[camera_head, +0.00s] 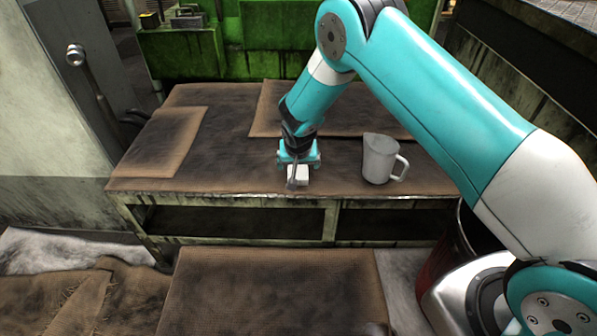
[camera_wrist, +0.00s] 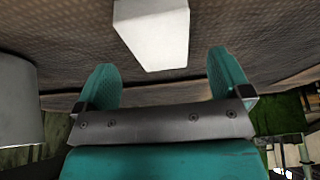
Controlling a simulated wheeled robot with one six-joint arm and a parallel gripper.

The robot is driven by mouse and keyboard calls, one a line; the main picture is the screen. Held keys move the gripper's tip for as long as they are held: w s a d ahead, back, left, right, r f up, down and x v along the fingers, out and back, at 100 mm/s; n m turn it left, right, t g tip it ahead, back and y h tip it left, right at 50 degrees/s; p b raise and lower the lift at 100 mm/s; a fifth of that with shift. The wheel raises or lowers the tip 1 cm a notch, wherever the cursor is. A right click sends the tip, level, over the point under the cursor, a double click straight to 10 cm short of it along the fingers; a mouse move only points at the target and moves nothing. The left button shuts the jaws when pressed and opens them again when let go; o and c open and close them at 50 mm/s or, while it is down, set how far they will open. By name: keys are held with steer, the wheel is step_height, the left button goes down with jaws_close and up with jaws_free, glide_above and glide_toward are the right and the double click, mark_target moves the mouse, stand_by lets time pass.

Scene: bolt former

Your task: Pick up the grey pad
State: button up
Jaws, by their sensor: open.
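The grey pad looks like a small pale, near-white block (camera_head: 299,175) on the brown, stained bench top, near its front edge. My gripper (camera_head: 299,161) is right by it, pointing down, and hides part of it. In the wrist view the pad (camera_wrist: 152,34) lies at the top middle, running out of the frame. The two teal fingers of my gripper (camera_wrist: 164,66) are apart, with a gap wider than the pad's near end. The pad's near end lines up with the gap, and nothing is visibly clamped. I cannot tell how far the fingertips reach down beside it.
A grey jug (camera_head: 379,159) with a handle stands to the right of my gripper; its side also shows in the wrist view (camera_wrist: 18,105). Brown mats (camera_head: 160,140) lie on the bench. A green machine (camera_head: 290,42) stands behind.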

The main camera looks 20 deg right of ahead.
mark_target(298, 168)
steer(key=shift+x, duration=1.7)
steer(key=shift+f+b, duration=0.25)
steer(key=shift+b, duration=0.15)
steer(key=c, duration=1)
steer(key=shift+r, duration=0.1)
step_height(298, 168, up, 20)
steer(key=p, duration=0.3)
steer(key=shift+r, duration=0.15)
